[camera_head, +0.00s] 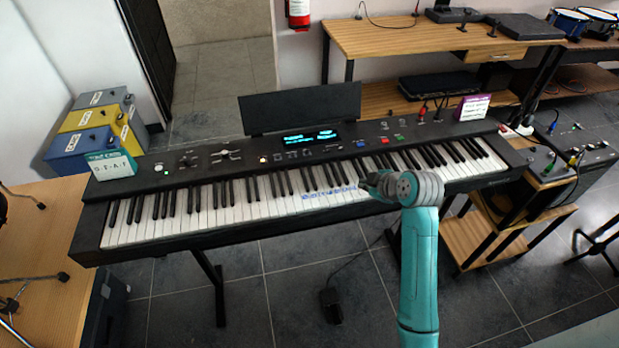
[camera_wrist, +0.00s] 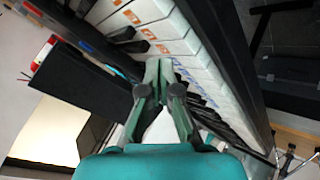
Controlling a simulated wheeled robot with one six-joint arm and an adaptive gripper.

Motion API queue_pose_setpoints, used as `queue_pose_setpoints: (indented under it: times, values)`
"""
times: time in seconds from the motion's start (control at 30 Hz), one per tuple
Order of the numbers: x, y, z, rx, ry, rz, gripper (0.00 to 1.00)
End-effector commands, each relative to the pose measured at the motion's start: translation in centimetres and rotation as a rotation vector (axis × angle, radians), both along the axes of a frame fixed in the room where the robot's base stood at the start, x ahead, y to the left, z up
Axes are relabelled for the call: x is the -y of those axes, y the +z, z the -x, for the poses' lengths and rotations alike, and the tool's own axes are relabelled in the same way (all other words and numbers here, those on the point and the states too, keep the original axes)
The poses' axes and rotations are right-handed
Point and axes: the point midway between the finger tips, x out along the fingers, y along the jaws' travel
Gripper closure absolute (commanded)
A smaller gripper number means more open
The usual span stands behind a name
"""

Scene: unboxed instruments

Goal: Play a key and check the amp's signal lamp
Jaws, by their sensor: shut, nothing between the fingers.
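The black keyboard (camera_head: 225,160) stands on a stand across the middle of the head view, with its screen lit. A group of its white keys carries small blue marks (camera_head: 328,194); in the wrist view marked keys (camera_wrist: 150,25) show orange and blue labels. My gripper (camera_head: 370,183) is over the keys just right of the blue marks. Its fingertips (camera_wrist: 158,68) are together and empty, close to the keys; I cannot tell if they touch. A black box with coloured plugs (camera_head: 545,165), possibly the amp, stands at the right. I cannot make out its signal lamp.
A teal-edged card (camera_head: 110,165) stands at the keyboard's left end, a purple-edged card (camera_head: 472,107) at its right. Coloured cases (camera_head: 95,130) are stacked at the left. A wooden desk (camera_head: 400,38) stands behind. A pedal (camera_head: 331,305) lies on the floor.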

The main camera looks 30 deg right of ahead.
Motion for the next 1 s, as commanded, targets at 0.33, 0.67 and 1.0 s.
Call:
queue_pose_setpoints:
  times: [0.33, 0.67, 1.0]
  values:
    - [-0.01, -0.01, 0.0, 0.0, 0.0, 0.0, 1.0]
    - [-0.01, -0.87, 0.02, -0.001, 0.001, -0.001, 1.0]
    - [0.0, -0.91, 0.02, 0.0, 0.0, 0.0, 1.0]
